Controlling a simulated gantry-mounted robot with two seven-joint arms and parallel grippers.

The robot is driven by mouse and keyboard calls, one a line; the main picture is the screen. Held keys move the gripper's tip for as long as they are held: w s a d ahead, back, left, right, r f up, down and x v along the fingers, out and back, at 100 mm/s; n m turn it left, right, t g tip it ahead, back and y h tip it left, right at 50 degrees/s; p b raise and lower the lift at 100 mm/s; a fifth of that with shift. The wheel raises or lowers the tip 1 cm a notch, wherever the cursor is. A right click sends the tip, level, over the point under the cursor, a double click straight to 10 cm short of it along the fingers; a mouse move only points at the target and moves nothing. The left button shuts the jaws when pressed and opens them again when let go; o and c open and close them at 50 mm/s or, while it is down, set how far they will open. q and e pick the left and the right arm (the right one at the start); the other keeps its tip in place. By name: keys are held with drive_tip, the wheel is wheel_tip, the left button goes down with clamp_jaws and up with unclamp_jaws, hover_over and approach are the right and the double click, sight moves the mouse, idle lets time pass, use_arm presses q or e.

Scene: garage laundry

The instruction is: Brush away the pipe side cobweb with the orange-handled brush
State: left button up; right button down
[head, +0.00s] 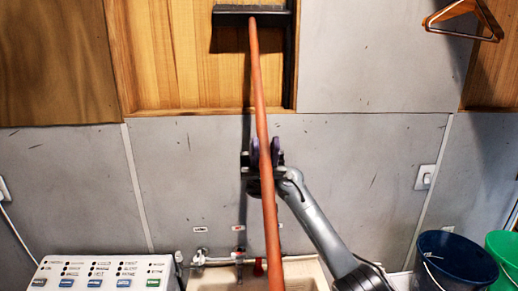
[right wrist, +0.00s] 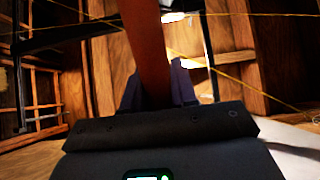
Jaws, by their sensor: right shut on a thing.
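The orange-handled brush (head: 262,110) runs upright through the head view, from the bottom edge to a wide black head (head: 232,17) at the top against the wooden wall panel. My right gripper (head: 265,155) is shut on the handle partway along, its purple fingertips on either side. In the right wrist view the handle (right wrist: 146,45) rises between the fingers (right wrist: 157,90). A black vertical pipe or post (head: 289,65) stands just right of the brush head. I cannot make out the cobweb in either view. My left gripper is not in view.
A sink (head: 300,270) with a tap and a white control panel (head: 100,272) lie below. A blue bucket (head: 455,262) and a green bucket (head: 503,250) stand at right. An orange hanger (head: 462,12) hangs at upper right. Thin yellow lines (right wrist: 235,75) cross the wrist view.

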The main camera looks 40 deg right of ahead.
drive_tip(key=shift+s+d, duration=0.4)
drive_tip(key=shift+d, duration=0.3)
drive_tip(key=shift+a, duration=0.1)
drive_tip(key=shift+w+a, duration=0.4)
drive_tip(key=shift+a, duration=0.2)
drive_tip(key=shift+s+r, duration=0.1)
drive_tip(key=shift+s+a+p, duration=0.3)
drive_tip(key=shift+s+p, duration=0.05)
drive_tip(key=shift+p, duration=0.05)
drive_tip(key=shift+s+a, duration=0.15)
drive_tip(key=shift+s, duration=0.05)
